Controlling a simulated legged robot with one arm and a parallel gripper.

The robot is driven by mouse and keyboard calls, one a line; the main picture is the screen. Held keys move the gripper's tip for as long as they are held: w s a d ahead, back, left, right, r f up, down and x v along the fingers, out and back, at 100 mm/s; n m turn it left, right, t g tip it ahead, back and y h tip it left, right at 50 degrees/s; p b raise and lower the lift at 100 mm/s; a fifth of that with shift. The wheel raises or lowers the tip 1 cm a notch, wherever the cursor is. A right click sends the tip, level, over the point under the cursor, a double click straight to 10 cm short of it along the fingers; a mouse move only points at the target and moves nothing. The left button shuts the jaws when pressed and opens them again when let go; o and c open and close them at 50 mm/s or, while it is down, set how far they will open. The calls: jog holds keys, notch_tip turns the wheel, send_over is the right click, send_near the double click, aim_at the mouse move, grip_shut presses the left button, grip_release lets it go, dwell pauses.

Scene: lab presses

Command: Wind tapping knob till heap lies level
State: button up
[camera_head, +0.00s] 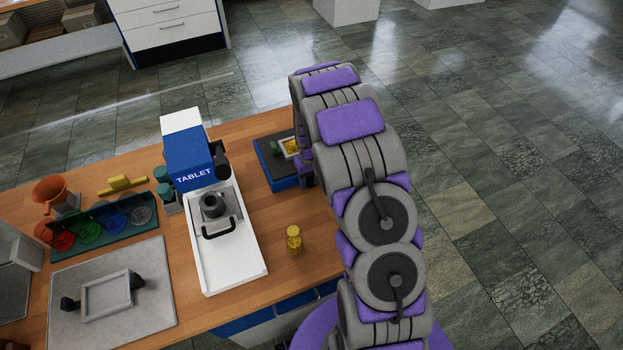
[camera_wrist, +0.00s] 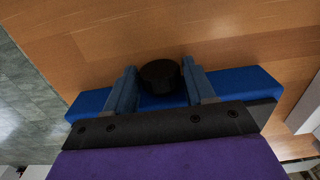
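The tapping device is a blue base (camera_head: 270,173) with a dark top, at the table's right edge in the head view. A small tray holding a yellow heap (camera_head: 291,146) sits on it; my arm partly hides it, so I cannot tell how level the heap is. In the wrist view a round black knob (camera_wrist: 160,74) projects from the blue base (camera_wrist: 245,82). My gripper (camera_wrist: 159,68) has one finger on each side of the knob, very close to it. I cannot tell whether the fingers touch it. In the head view my arm hides the gripper.
A white and blue press marked TABLET (camera_head: 188,158) stands left of the tapping device. A yellow-filled vial (camera_head: 294,240) stands on the wooden table. A green rack of coloured cups (camera_head: 100,226), an orange funnel (camera_head: 50,190) and a grey plate (camera_head: 150,310) lie further left.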

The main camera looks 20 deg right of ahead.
jog(key=c, duration=0.7)
jog(key=shift+d+y+p, duration=0.1)
jog(key=shift+y+p, duration=0.25)
jog(key=shift+y, duration=0.45)
jog(key=o, duration=1)
jog(key=shift+r, duration=0.1)
notch_tip(320, 180, up, 17)
jog(key=d+p, duration=0.2)
jog(key=shift+d, duration=0.2)
